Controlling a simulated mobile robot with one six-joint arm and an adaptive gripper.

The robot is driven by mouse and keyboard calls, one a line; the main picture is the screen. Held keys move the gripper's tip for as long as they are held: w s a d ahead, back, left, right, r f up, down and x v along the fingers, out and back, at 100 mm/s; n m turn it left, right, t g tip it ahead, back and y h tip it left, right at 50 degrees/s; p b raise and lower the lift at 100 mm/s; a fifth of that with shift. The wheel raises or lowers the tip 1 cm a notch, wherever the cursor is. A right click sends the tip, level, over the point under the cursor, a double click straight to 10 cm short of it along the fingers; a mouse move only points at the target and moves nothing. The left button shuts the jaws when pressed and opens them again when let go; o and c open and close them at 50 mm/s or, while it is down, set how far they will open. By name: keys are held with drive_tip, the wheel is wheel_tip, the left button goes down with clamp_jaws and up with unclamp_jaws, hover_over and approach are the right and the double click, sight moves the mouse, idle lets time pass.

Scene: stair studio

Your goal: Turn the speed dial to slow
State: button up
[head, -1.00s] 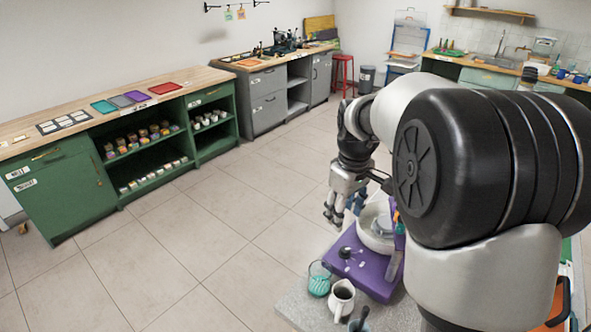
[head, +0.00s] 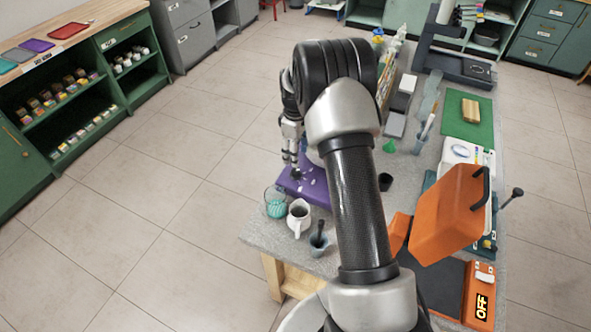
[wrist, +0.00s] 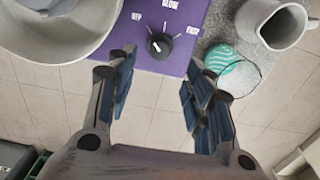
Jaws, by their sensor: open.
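The speed dial (wrist: 158,46) is a small black knob with a white mark, on the purple base (wrist: 180,60) of a machine. Labels sit around it: OFF at left, SLOW at top, FAST at right. The white mark seems to lean toward OFF, but it is small. My gripper (wrist: 157,70) is open, its fingertips apart on both sides of the dial in the picture, and not visibly touching it. In the head view my gripper (head: 291,158) hangs by the outer edge of the purple base (head: 311,186); my arm hides much of the machine.
A white bowl (wrist: 60,38) is at the left of the base in the wrist view. A teal-patterned glass (head: 277,207), a white pitcher (head: 298,216) and a grey cup (head: 318,243) stand close by. An orange machine (head: 448,215) is at right. Floor beyond the counter is clear.

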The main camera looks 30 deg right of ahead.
sight(296, 171)
wheel_tip(296, 171, down, 8)
drive_tip(key=shift+f+b, duration=0.1)
drive_tip(key=shift+b, duration=0.55)
drive_tip(key=c, duration=1.1)
